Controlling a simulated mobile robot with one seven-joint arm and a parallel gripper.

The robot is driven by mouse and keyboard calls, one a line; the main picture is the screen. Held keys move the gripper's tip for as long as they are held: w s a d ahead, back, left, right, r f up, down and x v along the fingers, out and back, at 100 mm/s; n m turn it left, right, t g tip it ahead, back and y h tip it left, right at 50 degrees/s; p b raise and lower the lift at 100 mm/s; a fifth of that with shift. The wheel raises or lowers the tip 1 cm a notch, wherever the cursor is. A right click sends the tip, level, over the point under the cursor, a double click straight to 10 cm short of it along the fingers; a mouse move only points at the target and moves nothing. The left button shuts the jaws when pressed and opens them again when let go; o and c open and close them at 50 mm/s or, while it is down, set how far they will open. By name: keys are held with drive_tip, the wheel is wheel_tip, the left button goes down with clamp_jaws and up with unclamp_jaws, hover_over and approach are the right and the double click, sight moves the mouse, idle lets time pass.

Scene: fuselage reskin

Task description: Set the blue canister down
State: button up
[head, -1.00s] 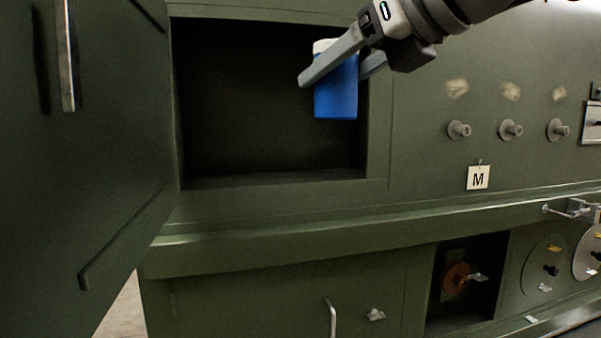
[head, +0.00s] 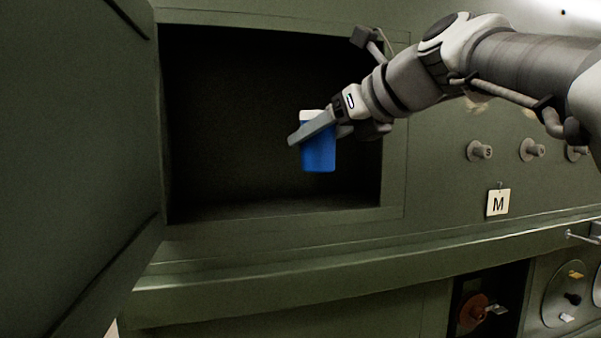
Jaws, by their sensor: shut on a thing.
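The blue canister (head: 319,154) has a white top and hangs upright in my gripper (head: 308,133). My gripper is shut on its upper part, with one grey finger across the near side; the other finger is mostly hidden behind it. The canister shows in front of the dark opening of a green cabinet compartment (head: 270,211). Its bottom is above the compartment floor, with a visible gap. I cannot tell exactly how deep inside the opening it is.
The open green door (head: 80,170) stands at the left. The compartment looks empty. A green ledge (head: 300,285) runs below it. At the right are grey knobs (head: 480,151), a white card marked M (head: 498,202) and a recess with an orange-red part (head: 473,311).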

drive_tip(key=w+f, duration=0.2)
drive_tip(key=w, duration=0.1)
drive_tip(key=shift+w+a, duration=0.1)
drive_tip(key=shift+a, duration=0.05)
drive_tip(key=shift+f, duration=1.95)
drive_tip(key=shift+b, duration=0.3)
drive_tip(key=shift+f, duration=0.2)
drive_tip(key=o, duration=1.5)
